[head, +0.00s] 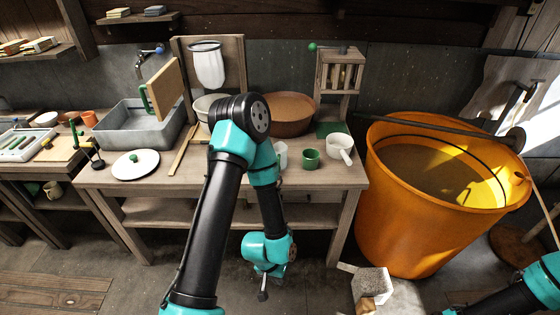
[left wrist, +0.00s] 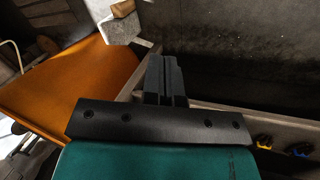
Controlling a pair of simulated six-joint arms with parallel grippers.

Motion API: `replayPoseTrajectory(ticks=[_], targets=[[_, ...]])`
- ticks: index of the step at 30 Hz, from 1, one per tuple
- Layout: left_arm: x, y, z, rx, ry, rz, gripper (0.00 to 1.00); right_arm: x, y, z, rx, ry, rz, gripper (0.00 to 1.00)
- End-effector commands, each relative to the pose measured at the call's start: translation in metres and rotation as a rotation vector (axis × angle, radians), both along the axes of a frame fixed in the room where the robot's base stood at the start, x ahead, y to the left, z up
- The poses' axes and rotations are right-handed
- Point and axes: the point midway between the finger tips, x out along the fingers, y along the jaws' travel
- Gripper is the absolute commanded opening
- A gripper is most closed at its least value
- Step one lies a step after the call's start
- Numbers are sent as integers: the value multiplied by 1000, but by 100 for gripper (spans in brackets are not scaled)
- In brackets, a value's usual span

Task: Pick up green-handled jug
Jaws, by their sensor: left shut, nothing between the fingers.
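I cannot make out a green handle on any jug. A pale, translucent cup or jug (head: 281,155) stands on the workbench, partly hidden behind my left arm, and its handle does not show. Beside it stand a small green cup (head: 310,159) and a white pot with a pale handle (head: 339,147). My left gripper (head: 262,292) hangs low in front of the bench, below the top and apart from these vessels. In the left wrist view its fingers (left wrist: 166,78) are shut and empty. My right arm shows at the lower right edge, but its gripper is outside the picture.
A pale block (head: 371,284) lies on the floor.

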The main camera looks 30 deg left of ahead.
Motion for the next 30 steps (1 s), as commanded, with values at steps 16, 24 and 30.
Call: replayPoseTrajectory(ticks=[16, 24, 30], targets=[[0, 0, 0, 0, 0, 0, 25, 0, 0, 0, 0, 0, 0, 43], [0, 0, 0, 0, 0, 0, 46, 0, 0, 0, 0, 0, 0, 43], [2, 0, 0, 0, -1, 1, 46, 0, 0, 0, 0, 0, 0, 43]])
